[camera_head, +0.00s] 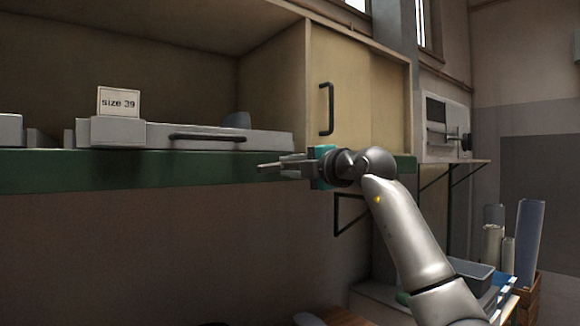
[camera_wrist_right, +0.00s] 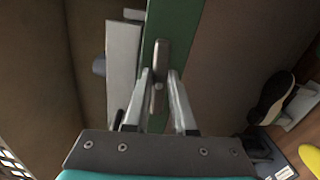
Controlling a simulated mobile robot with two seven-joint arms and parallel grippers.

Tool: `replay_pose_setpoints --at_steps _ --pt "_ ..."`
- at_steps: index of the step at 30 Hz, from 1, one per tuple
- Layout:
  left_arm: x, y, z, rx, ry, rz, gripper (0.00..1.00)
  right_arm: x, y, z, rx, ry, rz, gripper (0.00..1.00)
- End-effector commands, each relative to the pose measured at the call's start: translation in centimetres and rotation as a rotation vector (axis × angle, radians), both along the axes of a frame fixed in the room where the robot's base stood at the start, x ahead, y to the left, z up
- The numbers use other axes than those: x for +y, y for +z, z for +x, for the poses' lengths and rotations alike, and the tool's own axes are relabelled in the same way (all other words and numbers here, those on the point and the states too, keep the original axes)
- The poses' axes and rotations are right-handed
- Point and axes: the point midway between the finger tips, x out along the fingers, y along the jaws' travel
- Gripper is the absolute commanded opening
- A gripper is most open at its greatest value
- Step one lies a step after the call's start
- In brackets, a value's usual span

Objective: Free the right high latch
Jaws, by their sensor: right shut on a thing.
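My right gripper (camera_head: 284,166) is at the green front edge of the shelf (camera_head: 150,171), below the right part of the grey tray (camera_head: 262,139). In the right wrist view my gripper (camera_wrist_right: 160,76) has its two fingers on either side of a small grey metal latch (camera_wrist_right: 164,54) on the green edge (camera_wrist_right: 190,28) and is shut on it. The latch lies roughly along the picture's vertical there. In the head view the fingers and latch are hard to tell apart. My left gripper is not in view.
The tray bears a "size 39" card (camera_head: 118,102) and a black handle (camera_head: 207,136). A closed cupboard door with a dark handle (camera_head: 326,109) stands right of the open shelf. A dark shoe (camera_wrist_right: 272,97) lies lower right in the wrist view. Rolls (camera_head: 528,235) stand far right.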

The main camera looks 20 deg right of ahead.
Motion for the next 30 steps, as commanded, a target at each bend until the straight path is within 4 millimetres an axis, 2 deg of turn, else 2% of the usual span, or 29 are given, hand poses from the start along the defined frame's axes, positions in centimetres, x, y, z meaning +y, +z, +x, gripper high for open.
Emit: replay_pose_setpoints --at_steps 9,24,25,30 --pt "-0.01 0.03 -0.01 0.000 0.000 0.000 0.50 -0.08 -0.05 0.00 0.033 -0.002 0.098 0.00" --pt "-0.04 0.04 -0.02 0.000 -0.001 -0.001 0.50 -0.06 -0.08 0.00 0.040 -0.001 0.115 0.00" --pt "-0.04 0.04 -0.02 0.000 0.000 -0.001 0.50 -0.06 -0.08 0.00 0.039 -0.001 0.114 0.26" --pt "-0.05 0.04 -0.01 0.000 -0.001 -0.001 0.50 -0.05 -0.10 0.00 0.040 -0.001 0.113 0.45"
